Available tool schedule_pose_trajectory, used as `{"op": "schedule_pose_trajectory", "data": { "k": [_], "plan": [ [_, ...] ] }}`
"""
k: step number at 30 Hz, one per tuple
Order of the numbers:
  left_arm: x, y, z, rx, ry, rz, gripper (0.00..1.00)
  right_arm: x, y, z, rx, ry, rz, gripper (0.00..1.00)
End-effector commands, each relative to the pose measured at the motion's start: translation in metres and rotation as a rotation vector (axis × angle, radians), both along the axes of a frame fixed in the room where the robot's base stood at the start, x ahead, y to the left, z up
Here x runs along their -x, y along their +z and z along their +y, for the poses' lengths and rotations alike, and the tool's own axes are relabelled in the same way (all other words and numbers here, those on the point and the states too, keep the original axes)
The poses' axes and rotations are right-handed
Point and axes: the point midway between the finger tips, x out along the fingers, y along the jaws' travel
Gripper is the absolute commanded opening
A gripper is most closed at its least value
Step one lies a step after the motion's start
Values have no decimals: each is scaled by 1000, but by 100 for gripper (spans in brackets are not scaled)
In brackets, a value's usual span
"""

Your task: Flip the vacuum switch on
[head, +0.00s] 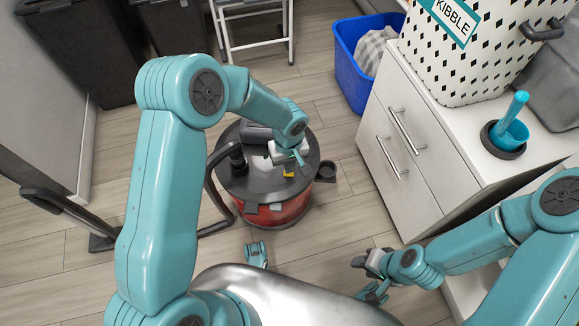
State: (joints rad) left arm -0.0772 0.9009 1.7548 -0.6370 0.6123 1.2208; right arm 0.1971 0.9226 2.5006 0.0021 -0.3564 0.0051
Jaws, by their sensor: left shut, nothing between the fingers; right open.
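The vacuum (262,187) is a red canister with a dark round lid, upright on the floor in the middle of the head view. A small yellow part (289,173) shows on its lid; I cannot tell whether it is the switch or a label. My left gripper (299,158) is shut and empty. It points down over the lid, just behind the yellow part in the picture; I cannot tell whether it touches. The gripper and wrist hide part of the lid. My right gripper (366,287) is open and empty, low near the front of the cabinet, away from the vacuum.
A black hose (213,190) curves from the vacuum to a floor nozzle (101,242) at left. A white cabinet (400,150) with a kibble bin (480,60) stands at right. A blue bin (352,85) and a step stool (254,42) stand behind.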

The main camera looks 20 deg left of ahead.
Motion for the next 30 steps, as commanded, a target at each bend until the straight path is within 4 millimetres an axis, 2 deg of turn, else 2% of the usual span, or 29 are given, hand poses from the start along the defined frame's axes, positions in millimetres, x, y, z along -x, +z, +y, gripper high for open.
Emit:
{"op": "schedule_pose_trajectory", "data": {
  "k": [30],
  "plan": [
    [0, -7, 0, 0, 0, 0, 0, 0, -7, 0, 0, 0, 0, 43]
  ]
}}
